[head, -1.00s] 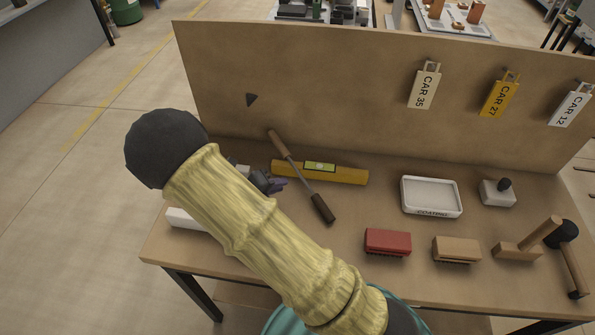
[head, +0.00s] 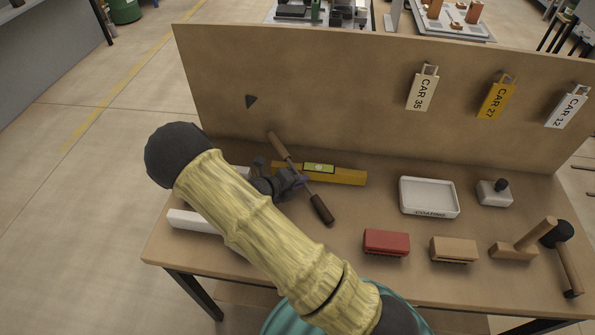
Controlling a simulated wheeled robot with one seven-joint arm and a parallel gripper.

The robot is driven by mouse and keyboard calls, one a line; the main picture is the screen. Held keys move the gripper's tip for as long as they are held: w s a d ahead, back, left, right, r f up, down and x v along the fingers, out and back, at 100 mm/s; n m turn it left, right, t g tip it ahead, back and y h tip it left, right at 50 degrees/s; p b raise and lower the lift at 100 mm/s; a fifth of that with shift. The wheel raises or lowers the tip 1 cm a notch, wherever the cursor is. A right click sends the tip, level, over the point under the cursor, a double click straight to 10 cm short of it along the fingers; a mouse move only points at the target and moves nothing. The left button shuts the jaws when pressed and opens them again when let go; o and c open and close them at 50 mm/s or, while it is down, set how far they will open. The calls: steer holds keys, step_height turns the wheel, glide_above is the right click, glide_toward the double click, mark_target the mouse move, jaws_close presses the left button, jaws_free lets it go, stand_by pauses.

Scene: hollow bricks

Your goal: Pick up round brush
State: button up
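The round brush (head: 320,207) lies slantwise on the workbench, its brown handle toward the back panel, a thin shaft, and a dark brush end toward the front. My gripper (head: 299,180) is beside the shaft at about its middle and overlaps it in the head view. Whether it touches the shaft, and how far its small dark fingers are apart, is too small to tell. My yellow-sleeved arm hides part of the bench to the left.
A yellow spirit level (head: 345,175) lies behind the brush, crossing under its line. A white tray (head: 429,212), red brush (head: 386,241), tan brush (head: 453,248), white block with black knob (head: 494,194) and mallet (head: 567,262) stand right. A white bar (head: 190,220) lies left.

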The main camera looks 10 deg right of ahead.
steer(key=shift+x, duration=0.9)
jaws_close()
steer(key=shift+r, duration=0.1)
step_height(320, 180, up, 10)
steer(key=shift+f+b, duration=0.1)
steer(key=shift+b, duration=0.2)
stand_by(0.4)
